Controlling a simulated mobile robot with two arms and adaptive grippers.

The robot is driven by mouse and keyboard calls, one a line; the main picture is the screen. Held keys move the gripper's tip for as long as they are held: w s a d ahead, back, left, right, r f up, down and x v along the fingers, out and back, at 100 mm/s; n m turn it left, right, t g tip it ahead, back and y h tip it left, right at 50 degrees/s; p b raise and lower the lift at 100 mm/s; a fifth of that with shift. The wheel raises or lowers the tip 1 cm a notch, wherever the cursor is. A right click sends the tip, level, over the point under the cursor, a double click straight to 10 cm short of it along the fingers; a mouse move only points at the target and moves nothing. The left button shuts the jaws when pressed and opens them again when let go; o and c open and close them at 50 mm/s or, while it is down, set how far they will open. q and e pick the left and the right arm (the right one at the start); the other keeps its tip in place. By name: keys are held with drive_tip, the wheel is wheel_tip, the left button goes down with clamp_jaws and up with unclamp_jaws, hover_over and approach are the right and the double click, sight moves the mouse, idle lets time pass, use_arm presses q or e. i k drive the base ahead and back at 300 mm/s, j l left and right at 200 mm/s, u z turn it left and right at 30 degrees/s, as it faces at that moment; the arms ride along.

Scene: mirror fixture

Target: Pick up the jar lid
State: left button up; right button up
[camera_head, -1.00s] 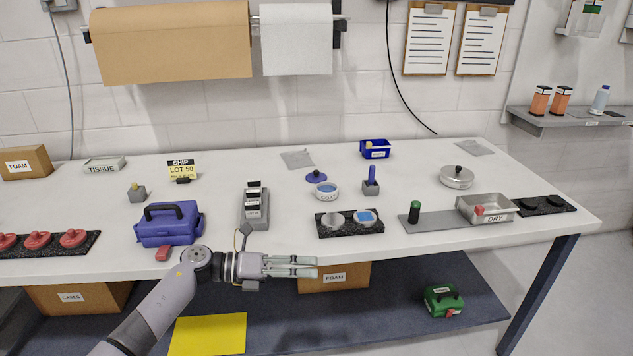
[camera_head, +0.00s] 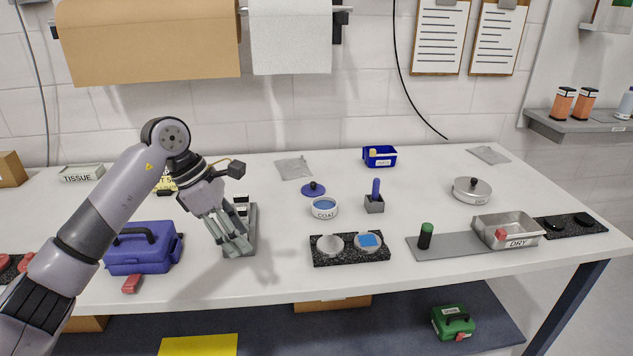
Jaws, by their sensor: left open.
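A round blue lid with a dark blue knob (camera_head: 314,189) lies on the white table, behind and slightly left of an open white jar marked COAT (camera_head: 324,208) with blue contents. The lid lies flat, apart from the jar. My left gripper (camera_head: 237,246) points downward, open and empty, in front of the grey card holder, to the left of the lid and nearer the table's front. It hides part of that holder. My right gripper is not in view.
A blue toolbox (camera_head: 146,250) stands left of my gripper. A speckled tray (camera_head: 348,252) with two round dishes lies in front of the jar. A grey block with a blue peg (camera_head: 375,198) stands right of the jar.

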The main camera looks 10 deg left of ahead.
sight(313, 189)
drive_tip(key=i, duration=1.5)
